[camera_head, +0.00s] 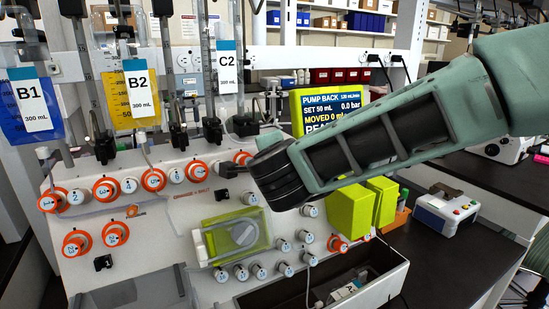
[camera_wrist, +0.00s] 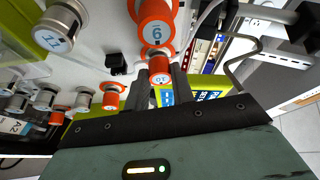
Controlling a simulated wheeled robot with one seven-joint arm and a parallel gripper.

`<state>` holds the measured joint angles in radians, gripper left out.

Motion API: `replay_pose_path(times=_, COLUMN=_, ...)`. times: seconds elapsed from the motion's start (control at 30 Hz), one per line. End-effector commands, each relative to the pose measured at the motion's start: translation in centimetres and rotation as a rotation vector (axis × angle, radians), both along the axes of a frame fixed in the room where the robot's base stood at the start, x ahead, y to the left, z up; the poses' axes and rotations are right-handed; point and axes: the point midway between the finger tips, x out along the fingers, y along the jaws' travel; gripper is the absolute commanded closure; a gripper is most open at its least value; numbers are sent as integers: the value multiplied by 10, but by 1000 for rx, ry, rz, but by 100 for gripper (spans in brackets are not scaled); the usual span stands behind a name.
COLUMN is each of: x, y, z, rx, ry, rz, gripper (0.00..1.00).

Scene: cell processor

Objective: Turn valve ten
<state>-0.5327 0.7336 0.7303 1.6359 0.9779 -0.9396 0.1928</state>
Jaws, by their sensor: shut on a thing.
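A small orange-collared valve (camera_wrist: 160,66) with a pale face label stands between my gripper's fingers in the wrist view. Its label seems to read 10, but it is small. My gripper (camera_wrist: 159,92) is shut on this valve, one dark finger on each side. In the head view my gripper (camera_head: 229,169) reaches from the right to the upper valve row on the white sloped panel (camera_head: 150,222). Its fingertips and wrist hide part of that row, so the held valve does not show clearly there.
A larger orange valve (camera_wrist: 155,32) is close beside the held one, and a grey valve (camera_wrist: 57,31) is to the left. Hanging bags B1 (camera_head: 33,100), B2 (camera_head: 138,90) and C2 (camera_head: 227,75) stand behind the panel. A green pump display (camera_head: 322,112) is behind my arm.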

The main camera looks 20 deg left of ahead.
Motion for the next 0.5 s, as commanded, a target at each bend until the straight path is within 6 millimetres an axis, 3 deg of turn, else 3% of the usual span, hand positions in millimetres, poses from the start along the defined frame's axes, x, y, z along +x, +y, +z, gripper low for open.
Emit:
replay_pose_path(times=0.17, x=0, y=0, z=0, rx=1, ry=0, rz=-1, gripper=99)
replay_pose_path(times=0.2, x=0, y=0, z=0, rx=1, ry=0, rz=-1, gripper=65)
replay_pose_path(times=0.23, x=0, y=0, z=0, rx=0, ry=0, rz=-1, gripper=56)
replay_pose_path(times=0.5, x=0, y=0, z=0, rx=-1, ry=-1, rz=-1, gripper=54)
